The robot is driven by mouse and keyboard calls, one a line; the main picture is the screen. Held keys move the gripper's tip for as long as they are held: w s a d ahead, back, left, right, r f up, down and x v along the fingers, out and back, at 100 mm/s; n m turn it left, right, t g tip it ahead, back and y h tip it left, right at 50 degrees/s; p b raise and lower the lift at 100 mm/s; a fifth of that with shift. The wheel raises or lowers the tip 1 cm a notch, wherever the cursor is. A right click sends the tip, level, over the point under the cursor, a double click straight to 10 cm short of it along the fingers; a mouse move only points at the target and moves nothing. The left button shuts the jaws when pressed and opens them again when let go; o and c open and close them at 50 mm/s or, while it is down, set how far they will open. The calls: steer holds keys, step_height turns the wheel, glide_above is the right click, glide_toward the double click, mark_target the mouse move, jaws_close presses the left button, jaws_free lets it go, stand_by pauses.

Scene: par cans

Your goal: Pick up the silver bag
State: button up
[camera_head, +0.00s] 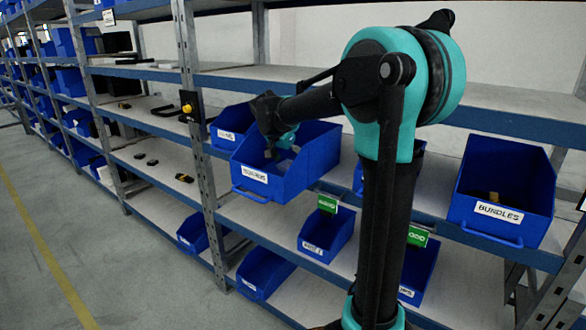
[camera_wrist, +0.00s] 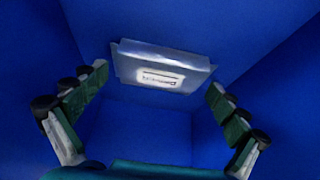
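The silver bag (camera_wrist: 162,66) lies inside a blue bin and shows in the wrist view as a flat grey packet with a pale label. My gripper (camera_wrist: 158,85) is open, with one finger on each side of the view and the bag between and beyond them. The fingers look apart from the bag. In the head view my gripper (camera_head: 283,138) reaches down into the open-fronted blue bin (camera_head: 312,158) on the middle shelf. A small grey patch shows in that bin below the gripper, but I cannot tell its outline.
The bin's blue walls (camera_wrist: 270,50) stand close around my fingers. A metal shelf post (camera_head: 200,130) rises left of the bin. Another blue bin (camera_head: 227,128) sits just left, and a bin labelled BUNDLES (camera_head: 500,211) sits at the right. An upper shelf (camera_head: 270,78) runs behind and above.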

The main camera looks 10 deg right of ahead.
steer(key=c, duration=0.8)
steer(key=shift+r, duration=0.1)
steer(key=shift+c, duration=0.2)
